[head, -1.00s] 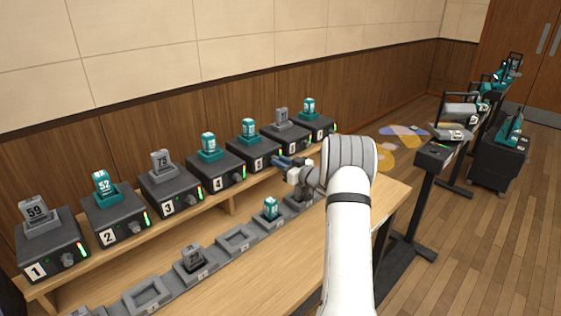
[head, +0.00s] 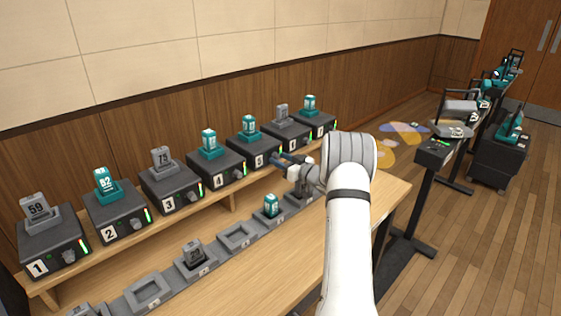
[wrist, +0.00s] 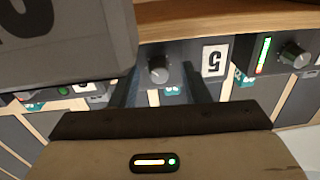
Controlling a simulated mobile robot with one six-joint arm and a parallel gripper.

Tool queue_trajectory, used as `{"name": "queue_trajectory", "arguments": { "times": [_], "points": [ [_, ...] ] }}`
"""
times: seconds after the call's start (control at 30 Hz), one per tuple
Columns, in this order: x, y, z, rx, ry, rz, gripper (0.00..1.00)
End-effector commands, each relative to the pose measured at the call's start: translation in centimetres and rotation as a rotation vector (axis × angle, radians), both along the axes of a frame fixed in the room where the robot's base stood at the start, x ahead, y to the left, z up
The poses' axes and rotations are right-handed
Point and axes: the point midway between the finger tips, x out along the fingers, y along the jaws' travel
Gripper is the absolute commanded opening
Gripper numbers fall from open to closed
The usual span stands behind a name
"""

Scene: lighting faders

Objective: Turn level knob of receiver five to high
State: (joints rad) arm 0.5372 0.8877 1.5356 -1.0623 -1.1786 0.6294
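Receiver five (head: 262,152) is a dark box on the raised shelf, with a teal pack on top. In the wrist view, which is upside down, its label "5" (wrist: 214,60) and its dark round level knob (wrist: 158,70) show. My gripper (head: 279,159) is at the front of receiver five. In the wrist view its two dark fingers stand apart, one on each side of the knob, and the gripper (wrist: 160,88) is open. I cannot tell whether the fingers touch the knob. Receiver five's level bar is hidden in the wrist view.
Receiver four (head: 216,165) stands to the left; its knob (wrist: 296,55) and lit bar (wrist: 264,55) show. Receiver six (head: 287,133) is to the right. A charger row (head: 238,237) lies below on the table. A large grey numbered piece (wrist: 70,45) fills the wrist view's upper left.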

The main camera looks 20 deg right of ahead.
Motion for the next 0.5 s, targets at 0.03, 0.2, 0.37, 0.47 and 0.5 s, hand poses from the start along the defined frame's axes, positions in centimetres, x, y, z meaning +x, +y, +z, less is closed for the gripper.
{"name": "queue_trajectory", "arguments": {
  "times": [0.03,0.2,0.37,0.47,0.5],
  "points": [
    [0.0,0.0,0.0,-0.001,-0.001,-0.001,0.42],
    [-0.2,-0.2,0.1,-0.001,-0.001,-0.002,0.42],
    [-2.0,-1.0,0.1,-0.001,-0.003,-0.003,0.42],
    [-3.7,-1.7,0.0,0.0,-0.001,-0.004,0.42],
    [-4.3,-2.0,0.0,0.0,-0.001,-0.003,0.42]
  ]
}}
